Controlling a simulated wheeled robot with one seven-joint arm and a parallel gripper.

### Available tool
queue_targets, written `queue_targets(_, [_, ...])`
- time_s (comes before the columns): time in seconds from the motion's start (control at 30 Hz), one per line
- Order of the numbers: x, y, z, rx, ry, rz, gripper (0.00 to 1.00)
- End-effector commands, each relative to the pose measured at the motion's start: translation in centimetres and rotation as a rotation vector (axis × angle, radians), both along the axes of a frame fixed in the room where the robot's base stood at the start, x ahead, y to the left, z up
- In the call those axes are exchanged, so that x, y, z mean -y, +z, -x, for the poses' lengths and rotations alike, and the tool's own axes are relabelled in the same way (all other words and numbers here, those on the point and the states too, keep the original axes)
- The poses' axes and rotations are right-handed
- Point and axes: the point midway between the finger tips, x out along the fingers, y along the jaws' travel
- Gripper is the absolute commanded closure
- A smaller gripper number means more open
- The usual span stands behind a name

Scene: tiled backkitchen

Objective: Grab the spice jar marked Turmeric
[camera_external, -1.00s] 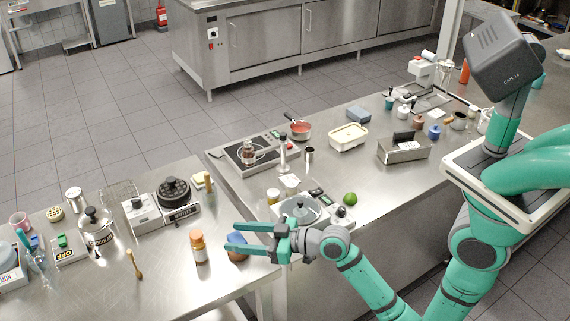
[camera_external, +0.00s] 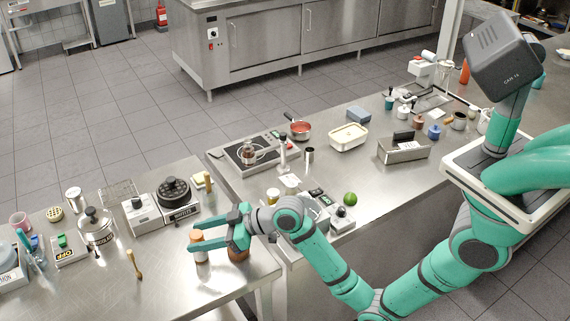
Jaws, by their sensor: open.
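An orange-brown jar with a pale label (camera_external: 201,257) stands upright on the left steel table, near its right side. I cannot read its writing at this size. My gripper (camera_external: 193,235) is open, with its two teal fingers pointing left at the jar's upper part. In the picture, the jar's top shows between the fingers and the lower finger crosses in front of it. I cannot tell whether either finger touches it.
A brown item (camera_external: 238,255) stands just right of the jar, partly hidden by my gripper. A wooden-handled brush (camera_external: 134,264) lies to the left. A black-topped scale or burner (camera_external: 174,192) stands behind. The table's front left is clear.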

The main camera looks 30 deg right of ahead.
Motion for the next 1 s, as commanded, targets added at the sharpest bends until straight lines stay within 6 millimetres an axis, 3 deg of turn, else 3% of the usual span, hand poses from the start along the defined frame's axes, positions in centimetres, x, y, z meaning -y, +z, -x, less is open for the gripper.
queue_targets(0.43, [-3.5, -1.6, -3.0, -0.001, 0.000, -0.001, 0.48])
queue_targets(0.77, [-3.9, -1.8, -3.3, 0.001, -0.001, -0.001, 0.48])
queue_targets(0.97, [-3.9, -1.8, -3.3, 0.001, -0.001, -0.001, 0.96])
queue_targets(1.0, [-3.9, -1.8, -3.3, 0.001, -0.001, -0.001, 0.96])
